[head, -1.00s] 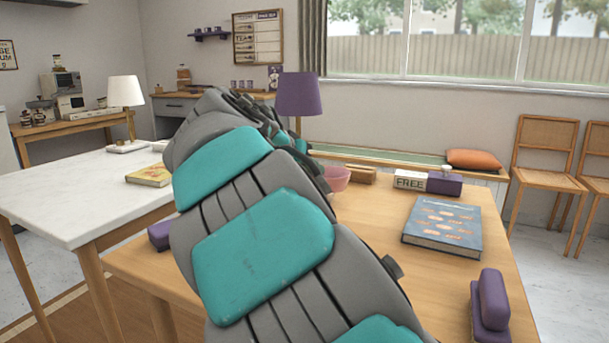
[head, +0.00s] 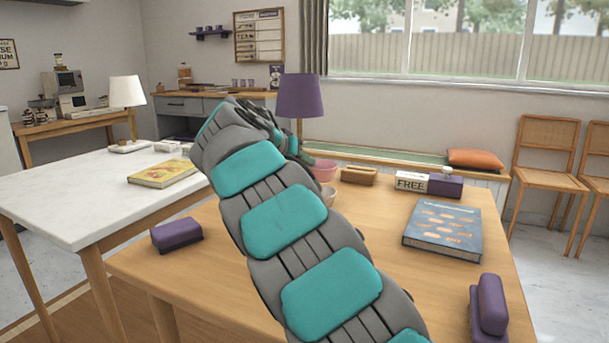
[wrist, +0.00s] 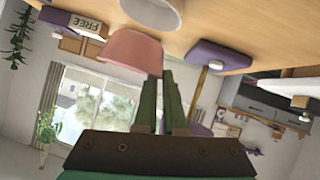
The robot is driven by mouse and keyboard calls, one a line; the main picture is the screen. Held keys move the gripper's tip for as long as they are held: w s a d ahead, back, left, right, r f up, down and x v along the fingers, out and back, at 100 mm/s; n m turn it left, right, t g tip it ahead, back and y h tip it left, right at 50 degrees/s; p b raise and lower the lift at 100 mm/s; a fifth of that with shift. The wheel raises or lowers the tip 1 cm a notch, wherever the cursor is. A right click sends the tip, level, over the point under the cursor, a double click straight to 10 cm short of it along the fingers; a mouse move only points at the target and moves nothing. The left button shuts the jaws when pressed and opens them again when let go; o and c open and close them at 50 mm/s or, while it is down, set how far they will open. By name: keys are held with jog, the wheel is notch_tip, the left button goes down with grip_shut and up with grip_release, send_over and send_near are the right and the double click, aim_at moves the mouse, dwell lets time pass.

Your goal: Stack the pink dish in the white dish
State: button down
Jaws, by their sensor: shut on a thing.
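The pink dish (head: 323,170) is upright at the end of my arm, with part of it hidden behind the gripper in the head view. In the wrist view, where the table is at the top, my gripper (wrist: 160,74) is shut on the rim of the pink dish (wrist: 130,50). The white dish (head: 328,194) stands on the wooden table, nearer the camera than the pink dish and partly covered by my arm. It also shows at the top of the wrist view (wrist: 155,12), close to the pink dish. I cannot tell whether the dishes touch.
The purple lamp (head: 299,95) stands close behind my gripper. A blue book (head: 443,230) lies farther right.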

jog(key=shift+w+f, duration=0.1)
jog(key=shift+f, duration=1.8)
jog(key=shift+f+b, duration=0.35)
jog(key=shift+b, duration=0.2)
jog(key=shift+f, duration=0.2)
jog(key=c, duration=1)
grip_release()
jog(key=shift+r, duration=0.1)
